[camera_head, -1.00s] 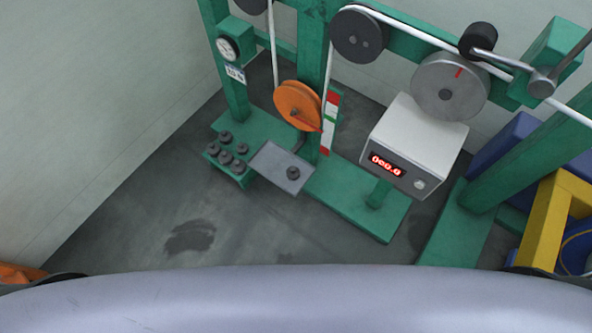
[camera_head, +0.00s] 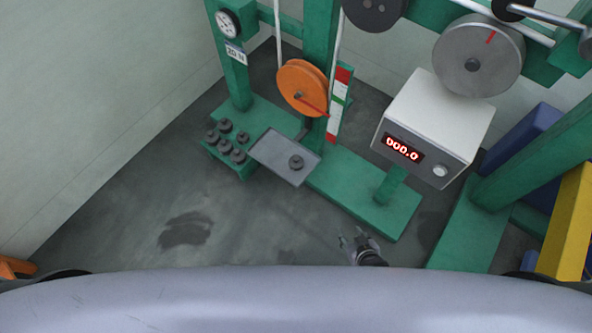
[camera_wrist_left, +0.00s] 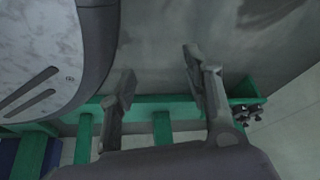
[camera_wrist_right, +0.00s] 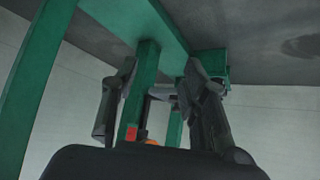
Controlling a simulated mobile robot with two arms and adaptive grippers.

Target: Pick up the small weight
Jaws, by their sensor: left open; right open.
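Several small dark weights (camera_head: 239,157) stand on a green rack at the left of the machine base in the head view. My right gripper (camera_head: 352,240) is open and empty, below and to the right of the tray. Its spread fingers (camera_wrist_right: 160,65) also show in the right wrist view, with green posts behind. My left gripper (camera_wrist_left: 159,65) is open and empty in its wrist view and out of the head view. Small dark weights (camera_wrist_left: 248,112) show there, right of its fingers.
An orange pulley (camera_head: 302,88) and a red-white-green scale (camera_head: 339,103) stand behind the tray. A white meter box (camera_head: 430,125) and green posts stand to the right. The grey floor (camera_head: 230,220) in front is clear apart from a dark stain.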

